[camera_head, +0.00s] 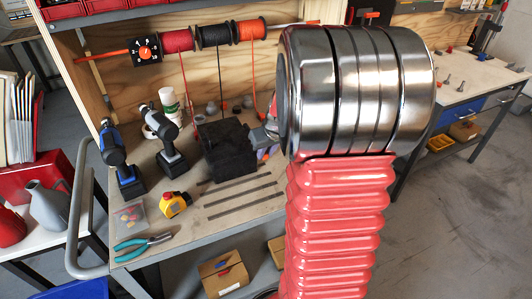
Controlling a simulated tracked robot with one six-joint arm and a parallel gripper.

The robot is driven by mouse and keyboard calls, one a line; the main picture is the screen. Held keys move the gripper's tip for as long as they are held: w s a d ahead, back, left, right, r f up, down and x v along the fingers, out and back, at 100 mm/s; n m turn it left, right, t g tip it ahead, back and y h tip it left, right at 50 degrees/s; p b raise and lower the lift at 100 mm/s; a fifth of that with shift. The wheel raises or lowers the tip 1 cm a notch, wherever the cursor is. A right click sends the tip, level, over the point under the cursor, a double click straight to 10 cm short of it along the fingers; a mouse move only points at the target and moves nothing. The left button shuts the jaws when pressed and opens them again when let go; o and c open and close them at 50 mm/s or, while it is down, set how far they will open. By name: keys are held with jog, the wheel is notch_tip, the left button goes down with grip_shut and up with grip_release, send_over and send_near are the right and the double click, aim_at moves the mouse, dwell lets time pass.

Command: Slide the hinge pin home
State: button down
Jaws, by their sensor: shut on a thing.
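A black block-like fixture (230,148) stands on the workbench, left of my large red and chrome arm. My gripper (264,134) shows only as a small grey part at the right side of the black fixture, close to it. My arm covers the rest of it. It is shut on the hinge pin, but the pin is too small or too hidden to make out. I cannot tell whether the pin touches the fixture or how it lines up with it.
The workbench (215,222) holds two drills (121,158) (169,140), a yellow tape measure (174,204), teal pliers (142,245) and dark strips (240,193) in front of the fixture. Filament spools (214,34) hang behind. A second bench (468,82) stands at the right.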

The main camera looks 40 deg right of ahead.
jog(key=shift+w+d, duration=0.1)
jog(key=shift+w, duration=0.35)
jog(key=c, duration=1.5)
grip_release()
jog(key=shift+c, duration=0.2)
jog(key=shift+r, duration=0.1)
jog(key=v, duration=1.3)
jog(key=shift+r, duration=0.25)
jog(key=shift+s, duration=0.1)
